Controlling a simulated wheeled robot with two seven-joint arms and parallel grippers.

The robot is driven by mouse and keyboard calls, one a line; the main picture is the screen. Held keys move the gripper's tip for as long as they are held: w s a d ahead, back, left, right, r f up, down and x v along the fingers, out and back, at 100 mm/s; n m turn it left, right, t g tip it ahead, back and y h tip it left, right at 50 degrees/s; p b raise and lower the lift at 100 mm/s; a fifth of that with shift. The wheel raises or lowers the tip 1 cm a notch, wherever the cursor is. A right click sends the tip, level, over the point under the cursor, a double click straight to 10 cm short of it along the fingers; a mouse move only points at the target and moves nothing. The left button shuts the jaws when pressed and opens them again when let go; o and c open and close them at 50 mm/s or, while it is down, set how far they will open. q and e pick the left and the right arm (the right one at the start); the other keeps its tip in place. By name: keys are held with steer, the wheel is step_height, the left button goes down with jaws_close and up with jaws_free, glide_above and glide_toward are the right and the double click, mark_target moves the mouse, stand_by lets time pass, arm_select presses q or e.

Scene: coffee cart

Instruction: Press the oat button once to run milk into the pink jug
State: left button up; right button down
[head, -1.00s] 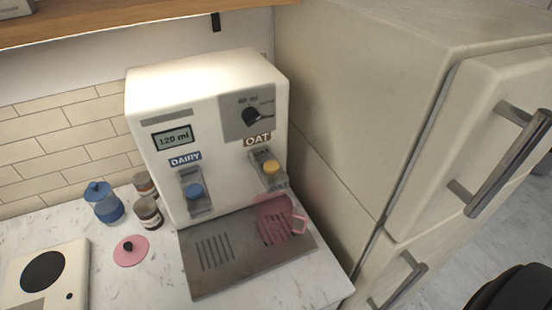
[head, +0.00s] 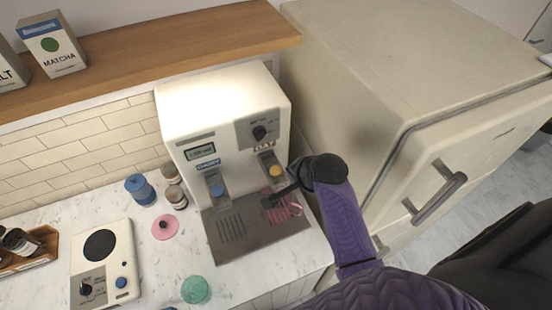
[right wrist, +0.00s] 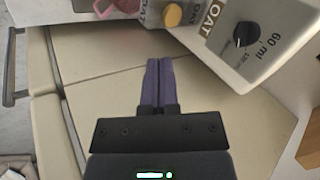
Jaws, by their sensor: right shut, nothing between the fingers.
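The white milk machine (head: 225,105) has a yellow oat button (head: 275,171) under its OAT label at right. The button also shows at the top of the right wrist view (right wrist: 173,15). The pink jug (head: 291,207) stands on the drip tray below the oat spout, partly hidden by my right gripper. My left gripper is out of view.
The blue dairy button (head: 217,191) is left of the oat one. A volume dial (head: 260,133) sits above OAT. The fridge (head: 365,110) stands close on the right.

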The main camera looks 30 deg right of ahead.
mark_target(278, 172)
steer(key=w+r+m+t, duration=0.1)
steer(key=w+m+t, duration=0.1)
steer(key=w+m, duration=0.7)
steer(key=shift+w+d+r+m+y, duration=0.15)
steer(key=shift+d+r+m+y, duration=0.2)
steer(key=shift+m, duration=0.65)
step_height(278, 172, down, 8)
steer(key=b, duration=0.9)
steer(key=shift+f, duration=0.4)
steer(key=shift+f, duration=0.1)
steer(key=shift+f, duration=0.3)
